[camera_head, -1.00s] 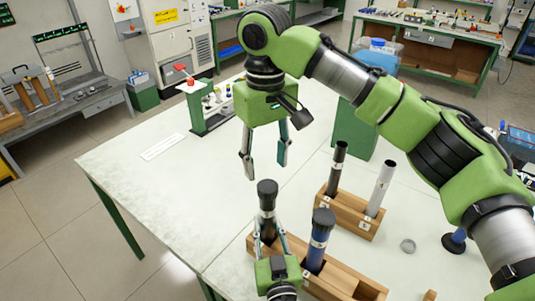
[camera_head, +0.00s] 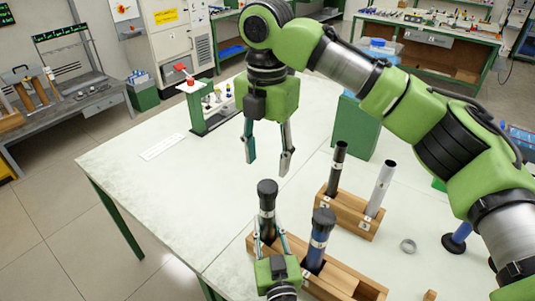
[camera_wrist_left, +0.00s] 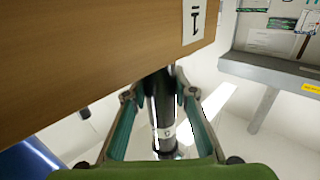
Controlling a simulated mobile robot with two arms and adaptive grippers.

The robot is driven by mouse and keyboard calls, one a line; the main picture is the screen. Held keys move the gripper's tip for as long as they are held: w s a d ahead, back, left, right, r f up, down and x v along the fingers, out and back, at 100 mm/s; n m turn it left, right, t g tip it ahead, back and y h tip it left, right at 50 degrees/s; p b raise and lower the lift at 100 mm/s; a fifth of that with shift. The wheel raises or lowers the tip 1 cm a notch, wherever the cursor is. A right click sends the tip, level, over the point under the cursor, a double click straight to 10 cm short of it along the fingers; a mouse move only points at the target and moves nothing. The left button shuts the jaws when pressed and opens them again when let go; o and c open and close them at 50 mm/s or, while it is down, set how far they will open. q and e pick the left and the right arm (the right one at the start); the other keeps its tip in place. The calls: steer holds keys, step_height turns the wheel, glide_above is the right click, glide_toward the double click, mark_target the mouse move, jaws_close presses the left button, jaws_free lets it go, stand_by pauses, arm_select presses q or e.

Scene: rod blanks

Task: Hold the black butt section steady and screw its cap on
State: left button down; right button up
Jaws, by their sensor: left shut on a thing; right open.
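The black butt section (camera_head: 267,226) stands upright in the front wooden block, with its wide black cap (camera_head: 267,187) sitting on its top end. How far the cap is threaded on cannot be told. My left gripper (camera_head: 270,238) is shut around the section below the cap. The left wrist view shows the dark tube (camera_wrist_left: 160,98) between the fingers of the left gripper (camera_wrist_left: 159,95), beside the wooden block (camera_wrist_left: 100,60). My right gripper (camera_head: 268,165) is open and empty, fingers pointing down, a little above the cap and apart from it.
A blue section with a dark cap (camera_head: 321,236) stands in the same front block, just right of the black one. A second wooden block (camera_head: 348,215) holds a black tube (camera_head: 338,168) and a silver tube (camera_head: 381,188). A grey ring (camera_head: 408,246) lies at right.

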mark_target(267, 185)
steer(key=n, duration=0.4)
steer(key=shift+r, duration=0.1)
steer(key=n, duration=0.4)
steer(key=shift+r, duration=0.1)
steer(key=shift+f, duration=4.05)
steer(key=shift+c, duration=0.4)
